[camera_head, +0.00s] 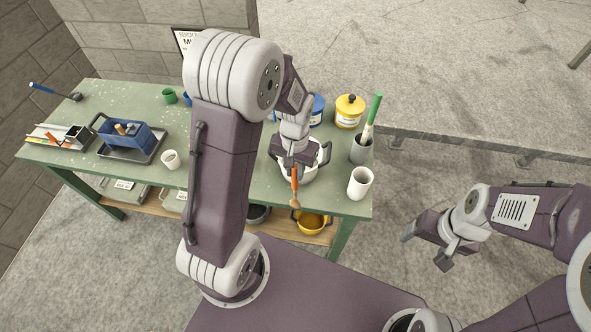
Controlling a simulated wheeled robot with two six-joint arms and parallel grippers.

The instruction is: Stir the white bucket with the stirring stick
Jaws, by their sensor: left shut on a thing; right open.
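The white bucket (311,174) stands on the green table at its right part, with a dark handle at its side. My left gripper (294,161) is over the bucket and partly hides its opening. It is shut on the stirring stick (295,178), which has an orange handle and a wider tan lower end. The stick points down and overlaps the bucket's near side in the picture; I cannot tell whether its end touches anything. The bucket's inside is mostly hidden. My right gripper (427,247) is open and empty, over the floor right of the table.
Beside the bucket are a white cup (360,184), a grey cup (361,150) with a green-handled tool, a yellow pot (348,113) and a blue can (317,110). A blue caddy (132,138) stands left. My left arm hides the table's middle.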

